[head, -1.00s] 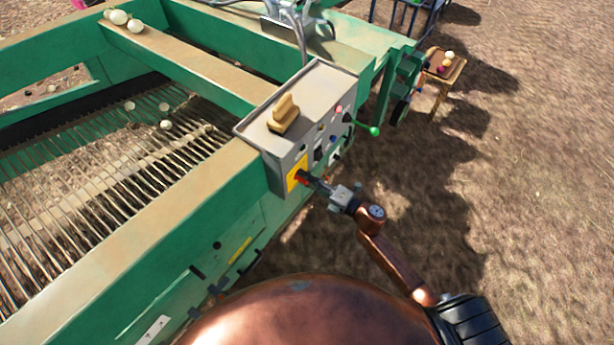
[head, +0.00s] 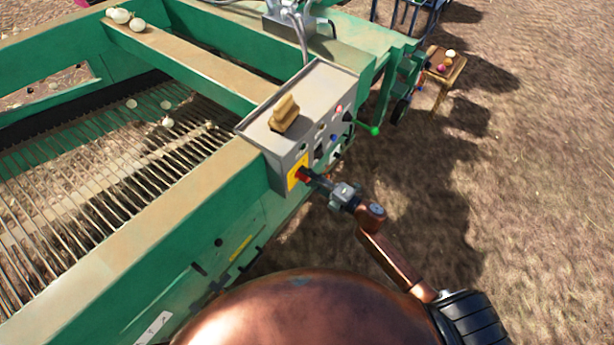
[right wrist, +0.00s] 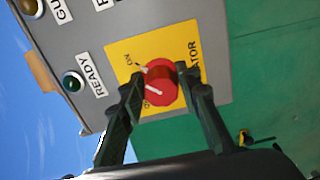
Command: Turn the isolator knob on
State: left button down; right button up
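The red isolator knob (right wrist: 160,84) sits on a yellow plate (right wrist: 123,52) on the grey control box (head: 300,100). Its white line points toward the lower left in the right wrist view, near the partly hidden OFF label. The ON label is at the plate's upper left. My right gripper (right wrist: 163,82) has one finger on each side of the knob, and the fingertips appear to press on it. In the head view my right gripper (head: 309,178) reaches the box's front from the lower right. My left gripper is not in view.
A green "READY" lamp (right wrist: 73,81) is beside the plate. The green-ended lever (head: 374,131) sticks out from the box. The green elevator frame (head: 190,215) borders the rod conveyor (head: 90,180). A small wooden table (head: 446,68) stands beyond; bare soil is open at right.

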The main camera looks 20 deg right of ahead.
jog(key=o, duration=0.3)
jog(key=shift+a, duration=0.15)
jog(key=v, duration=1.2)
